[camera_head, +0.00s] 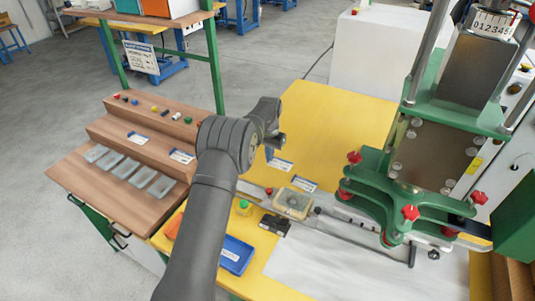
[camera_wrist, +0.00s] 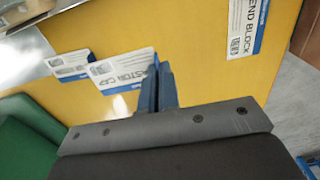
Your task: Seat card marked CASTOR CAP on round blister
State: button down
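My gripper (camera_wrist: 160,72) has its two blue fingers close together at the right end of a white card with a blue edge, whose visible print reads "STOR CAP" (camera_wrist: 122,72). The card appears pinched at the fingertips and sticks out to the left, above the yellow table. In the head view a card (camera_head: 280,163) shows just below my gripper (camera_head: 270,150). A clear, yellowish blister (camera_head: 292,203) sits in a holder on the rail, below and right of the gripper. Its round shape is too small to confirm.
A card marked END BLOCK (camera_wrist: 248,28) lies on the yellow table (camera_head: 335,125). Another card (camera_head: 303,183) lies near the rail. The green press (camera_head: 390,190) with red knobs stands right. Clear trays (camera_head: 120,168) lie on the wooden shelf, left. A blue bin (camera_head: 236,255) stands in front.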

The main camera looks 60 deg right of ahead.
jog(key=s+a+r, duration=0.4)
jog(key=s+a, duration=0.2)
send_near(280, 196)
jog(key=shift+w+d+f, duration=0.1)
jog(key=shift+f, duration=1.2)
jog(key=shift+d+f, duration=0.1)
jog(key=shift+f, duration=1.15)
jog(key=shift+f, duration=0.65)
jog(key=c, duration=1.6)
grip_release()
jog(key=c, duration=0.4)
jog(key=shift+c, duration=0.2)
